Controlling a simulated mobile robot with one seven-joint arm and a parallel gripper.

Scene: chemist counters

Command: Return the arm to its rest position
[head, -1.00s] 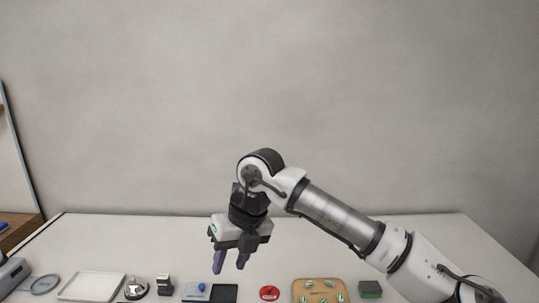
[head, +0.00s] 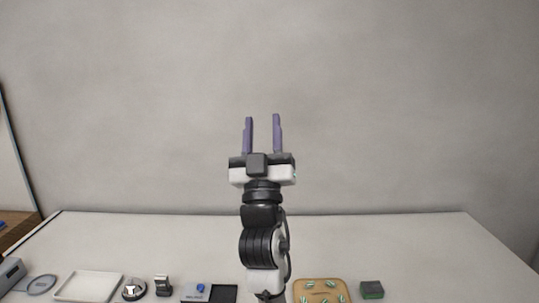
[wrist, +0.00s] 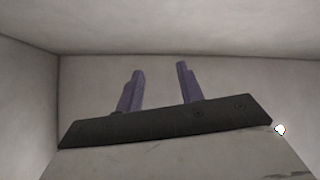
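My gripper (head: 262,135) is raised above the counter in the middle of the head view, with its two purple fingers pointing up. The fingers stand apart with nothing between them. In the wrist view my gripper (wrist: 158,88) also shows both fingers spread and empty against plain grey walls. My arm rises from the bottom edge of the head view in a nearly straight upright line below the gripper.
The white counter (head: 400,245) holds a white tray (head: 60,297), a round metal item (head: 133,289), a small black-and-white item (head: 162,286), a grey-and-black case (head: 222,293), a wooden board (head: 300,284) with several green-and-white capsules, and a green-and-black block (head: 372,290). The back is clear.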

